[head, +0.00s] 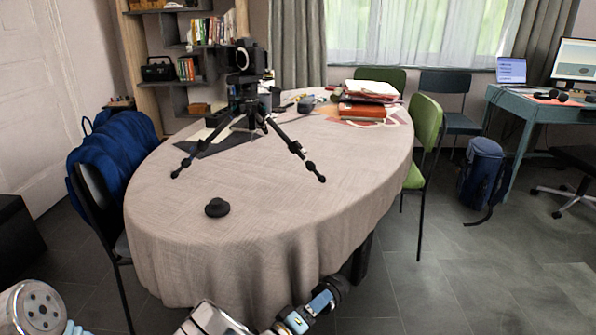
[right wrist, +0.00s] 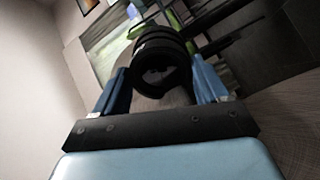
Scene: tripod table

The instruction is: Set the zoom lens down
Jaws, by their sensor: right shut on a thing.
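The zoom lens (right wrist: 162,45) is a black ribbed cylinder. In the right wrist view it sits between the two blue fingers of my right gripper (right wrist: 160,85), which is shut on it. In the head view the right gripper (head: 322,302) is low in the picture, in front of the table's near edge, with the dark lens (head: 339,287) at its tip. The oval table (head: 270,190) has a beige cloth. A small black round object (head: 217,207) lies on its near left part. My left gripper does not show; only a rounded part of mine is at bottom left.
A camera (head: 243,57) stands on a black tripod (head: 255,117) with spread legs on the table. Books (head: 365,108) and small items lie at the back. The near right tabletop is clear.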

